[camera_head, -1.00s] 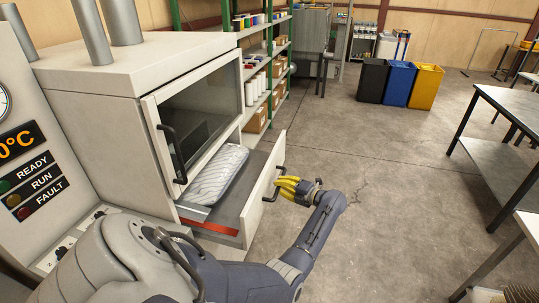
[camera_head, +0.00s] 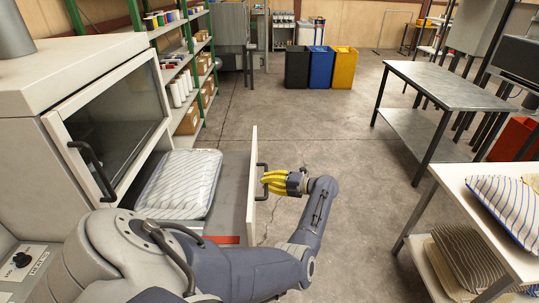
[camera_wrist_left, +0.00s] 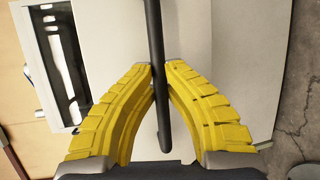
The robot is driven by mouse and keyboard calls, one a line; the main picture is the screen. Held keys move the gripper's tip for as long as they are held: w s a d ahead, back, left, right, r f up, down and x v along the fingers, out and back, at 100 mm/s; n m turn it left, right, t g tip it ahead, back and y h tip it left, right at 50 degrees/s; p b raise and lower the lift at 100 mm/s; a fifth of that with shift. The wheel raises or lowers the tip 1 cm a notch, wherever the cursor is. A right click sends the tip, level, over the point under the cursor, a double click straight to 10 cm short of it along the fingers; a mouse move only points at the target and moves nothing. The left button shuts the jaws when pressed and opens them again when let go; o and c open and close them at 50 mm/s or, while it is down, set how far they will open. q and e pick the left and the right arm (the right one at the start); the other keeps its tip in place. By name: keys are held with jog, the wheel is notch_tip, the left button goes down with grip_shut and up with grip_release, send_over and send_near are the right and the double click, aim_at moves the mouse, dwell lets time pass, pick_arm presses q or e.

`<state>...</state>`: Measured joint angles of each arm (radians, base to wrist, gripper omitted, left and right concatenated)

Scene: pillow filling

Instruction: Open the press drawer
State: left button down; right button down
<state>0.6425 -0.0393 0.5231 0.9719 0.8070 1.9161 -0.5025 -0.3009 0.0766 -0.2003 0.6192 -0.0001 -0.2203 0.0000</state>
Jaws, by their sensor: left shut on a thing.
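The press drawer (camera_head: 232,190) is pulled out from the white press, with its front panel standing upright toward the right. A striped pillow (camera_head: 180,184) lies flat in it. My left gripper (camera_head: 268,183) has yellow fingers and is shut on the black drawer handle (camera_head: 262,172). In the left wrist view the dark handle bar (camera_wrist_left: 155,60) runs between the two yellow fingertips (camera_wrist_left: 160,75), with the pale drawer front (camera_wrist_left: 235,70) behind. The press door (camera_head: 112,125), with a window and black handle, is above the drawer. My right gripper is not in view.
A grey table (camera_head: 445,92) stands right, and a white table (camera_head: 470,195) with striped pillows (camera_head: 508,205) is nearer. Green shelving (camera_head: 185,60) is behind the press. Black, blue and yellow bins (camera_head: 320,68) stand at the back. The floor (camera_head: 340,140) between is clear.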

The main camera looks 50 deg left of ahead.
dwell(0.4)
pick_arm(q)
jog(key=c, duration=1.4)
grip_release()
jog(key=shift+w, duration=0.1)
jog(key=v, duration=1.2)
jog(key=shift+f, duration=0.1)
